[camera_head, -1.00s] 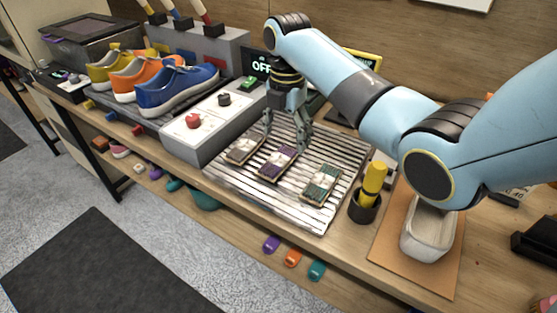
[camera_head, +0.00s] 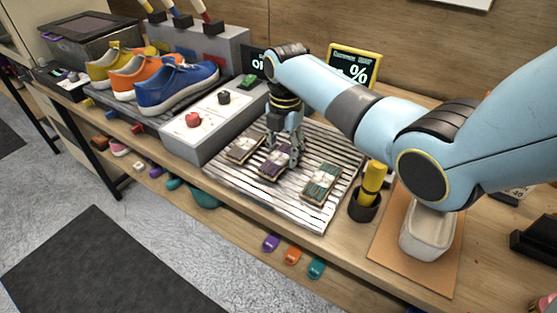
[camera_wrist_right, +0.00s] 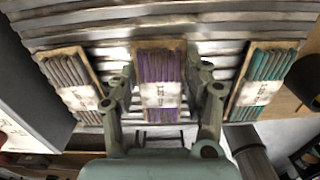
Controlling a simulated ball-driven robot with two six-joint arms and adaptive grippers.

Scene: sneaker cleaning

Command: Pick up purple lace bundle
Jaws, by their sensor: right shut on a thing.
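The purple lace bundle (camera_head: 274,164) lies on the slatted metal rack, between a brown-grey bundle (camera_head: 244,149) on its left and a teal bundle (camera_head: 321,183) on its right. My right gripper (camera_head: 281,158) is down at the purple bundle, with a finger on each side of it. In the right wrist view the purple bundle (camera_wrist_right: 158,70), with its pale paper band, sits between the fingers of the right gripper (camera_wrist_right: 165,85), which is shut on it. The bundle seems to be still at rack level. My left gripper is not in view.
The slatted rack (camera_head: 290,215) has a white control box (camera_head: 192,142) with red and black knobs on its left. A dark cup (camera_head: 364,208) with a yellow-handled tool and a white tub (camera_head: 425,235) stand to its right. Several shoes stand farther left.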

